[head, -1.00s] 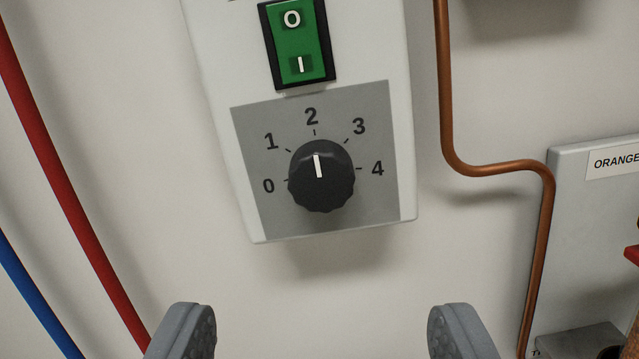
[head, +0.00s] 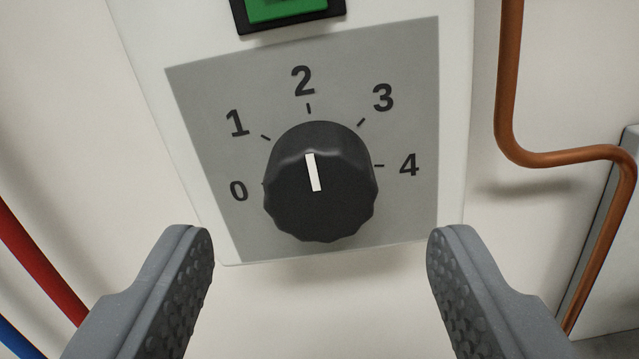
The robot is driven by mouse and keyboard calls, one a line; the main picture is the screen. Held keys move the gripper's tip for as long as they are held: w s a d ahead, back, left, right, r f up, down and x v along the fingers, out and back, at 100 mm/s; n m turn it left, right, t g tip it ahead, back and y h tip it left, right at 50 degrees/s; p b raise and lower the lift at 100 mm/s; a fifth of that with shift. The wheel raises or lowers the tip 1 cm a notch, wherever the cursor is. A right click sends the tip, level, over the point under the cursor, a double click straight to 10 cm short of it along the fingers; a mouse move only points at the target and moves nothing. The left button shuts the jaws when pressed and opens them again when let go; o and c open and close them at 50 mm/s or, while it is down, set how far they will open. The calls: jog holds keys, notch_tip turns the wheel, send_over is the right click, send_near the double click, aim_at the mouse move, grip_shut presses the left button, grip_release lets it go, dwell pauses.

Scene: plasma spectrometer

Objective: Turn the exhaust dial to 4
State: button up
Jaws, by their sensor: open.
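The exhaust dial (head: 320,205) is a black ribbed knob with a white pointer line. The pointer is aimed at the 2 mark. A grey scale plate (head: 215,105) around it carries the numbers 0 to 4, with 4 at the right of the knob. My gripper (head: 320,250) is open and empty. Its two grey, studded fingers stand wide apart, one to the lower left and one to the lower right of the dial. Neither finger appears to touch it.
The dial sits on a white box (head: 455,120) on a pale wall. A green rocker switch (head: 287,8) is partly visible above it. A copper pipe (head: 508,80) bends at the right. Red (head: 35,260) and blue (head: 15,340) tubes run at the lower left.

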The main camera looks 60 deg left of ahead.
aim_at(324, 205)
jog(key=shift+w+a+r+p, duration=0.1)
jog(key=shift+w+a+p, duration=0.35)
jog(key=shift+w+p, duration=0.15)
jog(key=shift+w+a+p, duration=0.4)
jog(key=shift+a+p, duration=0.15)
jog(key=shift+p, duration=0.25)
jog(key=shift+w+a, duration=0.1)
jog(key=shift+a, duration=0.1)
jog(key=c, duration=1)
jog(key=shift+d, duration=0.3)
jog(key=shift+a, duration=0.2)
